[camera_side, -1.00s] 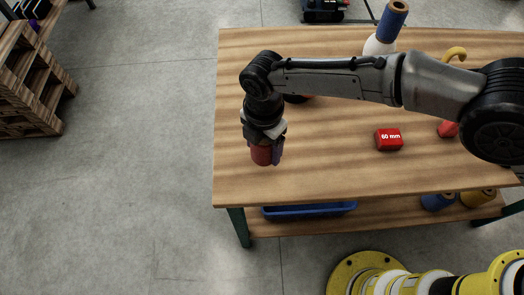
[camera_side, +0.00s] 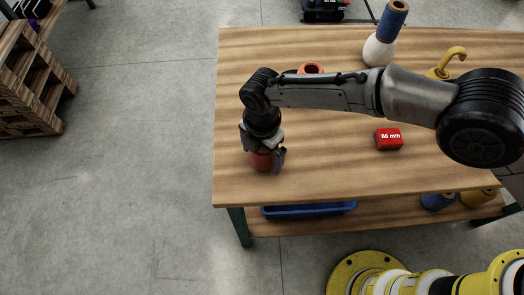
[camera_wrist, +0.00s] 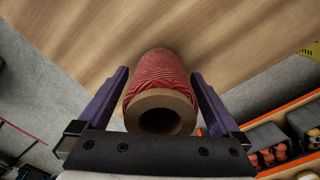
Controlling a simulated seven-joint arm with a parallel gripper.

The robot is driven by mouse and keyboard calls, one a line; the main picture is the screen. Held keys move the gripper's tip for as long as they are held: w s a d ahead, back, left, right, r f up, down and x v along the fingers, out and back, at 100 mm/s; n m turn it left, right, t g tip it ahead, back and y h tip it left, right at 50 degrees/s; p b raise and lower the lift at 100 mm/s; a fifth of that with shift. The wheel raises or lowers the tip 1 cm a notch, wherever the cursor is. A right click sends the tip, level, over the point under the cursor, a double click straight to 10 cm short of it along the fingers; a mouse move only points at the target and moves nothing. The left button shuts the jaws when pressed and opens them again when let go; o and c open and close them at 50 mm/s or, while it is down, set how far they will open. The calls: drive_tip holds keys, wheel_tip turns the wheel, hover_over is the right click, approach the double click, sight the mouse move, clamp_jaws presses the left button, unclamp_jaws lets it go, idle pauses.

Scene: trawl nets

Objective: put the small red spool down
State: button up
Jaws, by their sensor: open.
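The small red spool (camera_side: 262,161) appears to stand upright on the wooden table near its front left corner. My gripper (camera_side: 266,157) is over it, with the fingers pointing down. In the wrist view the spool (camera_wrist: 160,80) shows red thread and a brown core with a dark hole. It sits between the two purple fingers of my gripper (camera_wrist: 160,100). The fingers are open, with a narrow gap on each side of the spool. The spool's contact with the table is partly hidden.
A red block marked 60 mm (camera_side: 388,139) lies to the right on the table (camera_side: 320,175). A blue tray (camera_side: 308,211) is on the lower shelf.

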wheel_tip(320, 180, up, 12)
drive_tip(key=shift+r, duration=0.2)
idle(0.4)
drive_tip(key=w+d+r+m, duration=0.4)
drive_tip(key=d+r+m, duration=0.2)
drive_tip(key=d+r, duration=0.5)
drive_tip(key=s+d+r+m+t+y, duration=0.1)
drive_tip(key=d+r+m, duration=0.3)
drive_tip(key=d, duration=0.5)
drive_tip(key=s+d+r+m+t, duration=0.1)
drive_tip(key=s+d+r+m, duration=0.15)
drive_tip(key=d, duration=0.65)
drive_tip(key=s+d+r+m+t, duration=0.2)
drive_tip(key=s+d+m, duration=0.75)
drive_tip(key=d, duration=0.45)
drive_tip(key=s+d+f+m, duration=0.2)
drive_tip(key=s, duration=0.2)
drive_tip(key=s+d+f+m+t+h, duration=0.1)
drive_tip(key=s+d+f+m, duration=0.2)
drive_tip(key=s, duration=0.2)
drive_tip(key=shift+s+f+m+t, duration=0.15)
drive_tip(key=shift+s+m+t, duration=0.05)
drive_tip(key=shift+m+t, duration=0.1)
